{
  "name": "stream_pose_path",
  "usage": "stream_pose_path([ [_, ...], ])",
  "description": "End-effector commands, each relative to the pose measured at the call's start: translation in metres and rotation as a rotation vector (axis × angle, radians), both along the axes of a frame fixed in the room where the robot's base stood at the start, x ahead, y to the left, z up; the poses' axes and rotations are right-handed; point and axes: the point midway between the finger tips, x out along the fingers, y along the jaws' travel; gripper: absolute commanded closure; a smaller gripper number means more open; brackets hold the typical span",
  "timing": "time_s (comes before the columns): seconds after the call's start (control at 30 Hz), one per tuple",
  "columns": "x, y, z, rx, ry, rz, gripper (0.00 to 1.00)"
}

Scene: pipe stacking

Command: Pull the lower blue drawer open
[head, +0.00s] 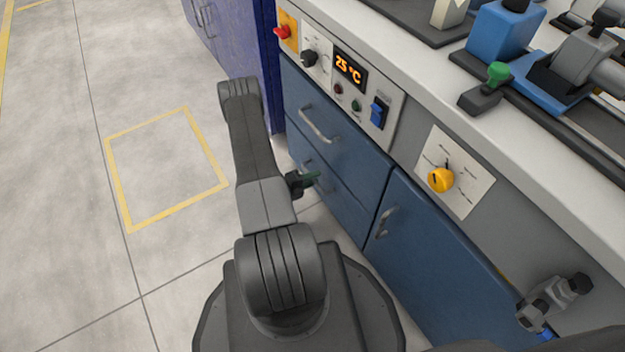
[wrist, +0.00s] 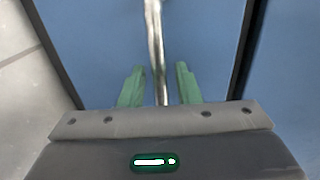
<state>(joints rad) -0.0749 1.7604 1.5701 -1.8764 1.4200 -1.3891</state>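The lower blue drawer (head: 343,208) is under the upper drawer in the cabinet front and looks flush with it. Its metal handle (head: 306,166) is partly hidden by my gripper in the head view. My gripper (head: 311,180) is at this handle. In the wrist view, my gripper's two green fingers (wrist: 159,72) stand apart, with the handle bar (wrist: 156,35) running between them. A gap shows on both sides of the bar, so the fingers are open and not pressed on it. The blue drawer face (wrist: 212,45) fills the background.
The upper drawer (head: 335,140) with its own handle (head: 319,126) is just above. A blue cabinet door (head: 425,265) is to the right. A control panel (head: 345,75) and a yellow knob (head: 440,180) are above. Clear floor (head: 165,165) with yellow markings lies left.

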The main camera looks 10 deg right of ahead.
Motion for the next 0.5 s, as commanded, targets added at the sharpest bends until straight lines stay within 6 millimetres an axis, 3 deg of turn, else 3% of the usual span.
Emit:
stream_pose_path([
  [0.33,0.0012,-0.0029,-0.0003,0.000,0.000,0.001,0.70],
  [0.5,0.0011,-0.0028,-0.0004,0.000,0.000,0.000,1.00],
])
